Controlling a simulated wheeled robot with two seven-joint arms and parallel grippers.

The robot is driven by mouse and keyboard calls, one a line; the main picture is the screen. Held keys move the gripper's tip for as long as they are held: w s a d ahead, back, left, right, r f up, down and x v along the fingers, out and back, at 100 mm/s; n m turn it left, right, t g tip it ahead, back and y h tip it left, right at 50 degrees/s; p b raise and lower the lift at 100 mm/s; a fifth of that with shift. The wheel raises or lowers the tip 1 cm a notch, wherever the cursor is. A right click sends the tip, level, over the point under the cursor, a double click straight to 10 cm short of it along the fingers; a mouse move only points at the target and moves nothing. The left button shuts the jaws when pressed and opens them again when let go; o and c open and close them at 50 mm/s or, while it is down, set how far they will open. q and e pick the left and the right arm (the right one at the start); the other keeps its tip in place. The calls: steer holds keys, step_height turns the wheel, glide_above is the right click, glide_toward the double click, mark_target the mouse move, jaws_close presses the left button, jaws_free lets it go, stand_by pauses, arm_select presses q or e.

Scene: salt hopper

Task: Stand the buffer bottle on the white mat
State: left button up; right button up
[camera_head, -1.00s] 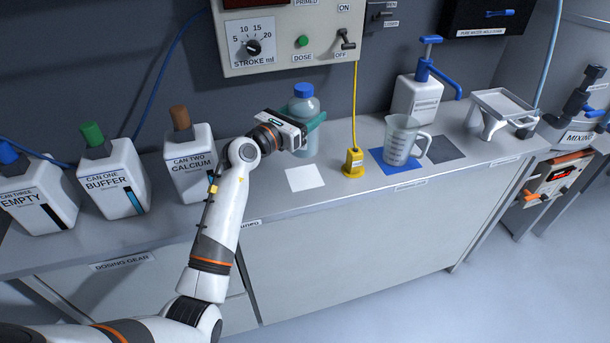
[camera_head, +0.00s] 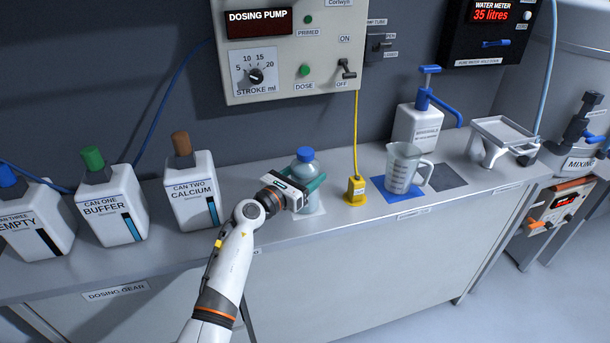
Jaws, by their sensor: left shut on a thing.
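The buffer bottle (camera_head: 306,160), clear with a blue cap, is upright at the middle of the bench. My left gripper (camera_head: 312,187) is shut on its body from the left. The bottle's lower end is over the white mat (camera_head: 297,215), which is mostly hidden by the bottle and gripper. I cannot tell whether the base touches the mat or hangs just above it. My right gripper is not in view.
A yellow plug-like fitting (camera_head: 355,190) on a yellow cable stands close right of the bottle. A measuring jug (camera_head: 403,170) stands on a blue mat (camera_head: 379,184). Cans, including can two (camera_head: 190,190), stand to the left. The dosing pump (camera_head: 290,50) is above.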

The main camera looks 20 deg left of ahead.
arm_select(q)
steer(key=o, duration=1.3)
steer(key=shift+f, duration=0.1)
steer(key=shift+o, duration=0.2)
steer(key=shift+s, duration=0.15)
steer(key=v, duration=1.1)
steer(key=shift+s+a+b, duration=0.15)
steer(key=shift+s+b, duration=0.2)
